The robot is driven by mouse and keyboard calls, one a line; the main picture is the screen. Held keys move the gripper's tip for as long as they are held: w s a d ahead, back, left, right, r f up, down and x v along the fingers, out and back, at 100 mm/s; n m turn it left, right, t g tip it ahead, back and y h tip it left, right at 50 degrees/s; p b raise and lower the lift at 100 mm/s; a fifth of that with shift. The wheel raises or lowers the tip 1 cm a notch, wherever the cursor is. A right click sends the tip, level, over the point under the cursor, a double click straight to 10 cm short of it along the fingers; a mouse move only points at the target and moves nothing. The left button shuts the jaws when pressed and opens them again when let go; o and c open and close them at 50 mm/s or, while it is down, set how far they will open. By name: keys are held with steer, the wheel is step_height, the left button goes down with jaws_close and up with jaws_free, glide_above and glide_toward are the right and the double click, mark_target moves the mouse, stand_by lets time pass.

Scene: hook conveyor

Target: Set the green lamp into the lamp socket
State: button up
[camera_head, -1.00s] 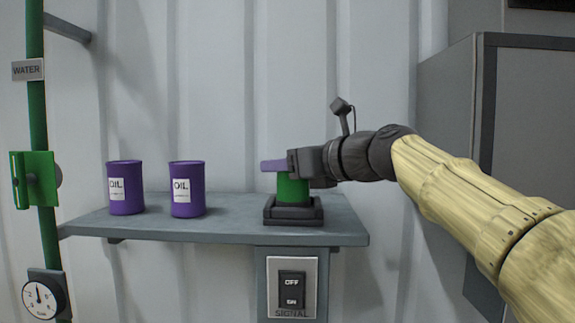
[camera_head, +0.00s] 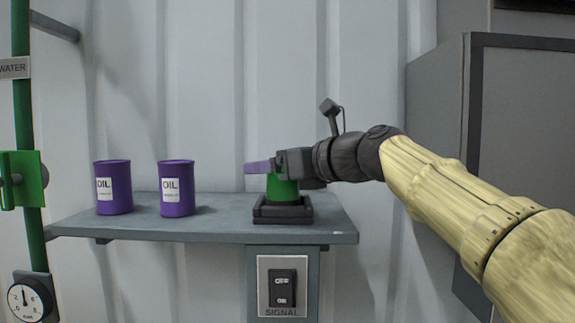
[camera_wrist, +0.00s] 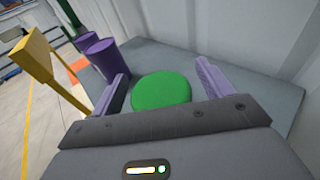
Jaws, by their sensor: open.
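The green lamp (camera_head: 282,188) stands upright in the black square lamp socket (camera_head: 282,212) on the grey shelf. Its round green top also shows in the wrist view (camera_wrist: 161,91). My gripper (camera_head: 259,167) is at the lamp's top, coming in from the right. In the wrist view its two purple fingers (camera_wrist: 164,88) are spread on either side of the lamp, with gaps between them and the lamp. The near finger and gripper body hide the lamp's upper part in the head view. The lamp's lower end is hidden inside the socket.
Two purple oil cans (camera_head: 113,187) (camera_head: 177,188) stand on the shelf (camera_head: 225,229) left of the socket. A signal switch (camera_head: 283,287) is below the socket. A green pipe (camera_head: 24,120) with a gauge (camera_head: 30,298) runs at far left. The corrugated wall is close behind.

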steer(key=shift+s+d+b, duration=0.2)
steer(key=shift+d+b, duration=0.2)
steer(key=shift+b, duration=0.05)
steer(key=b+v, duration=0.8)
steer(key=v, duration=0.8)
steer(key=shift+s, duration=0.25)
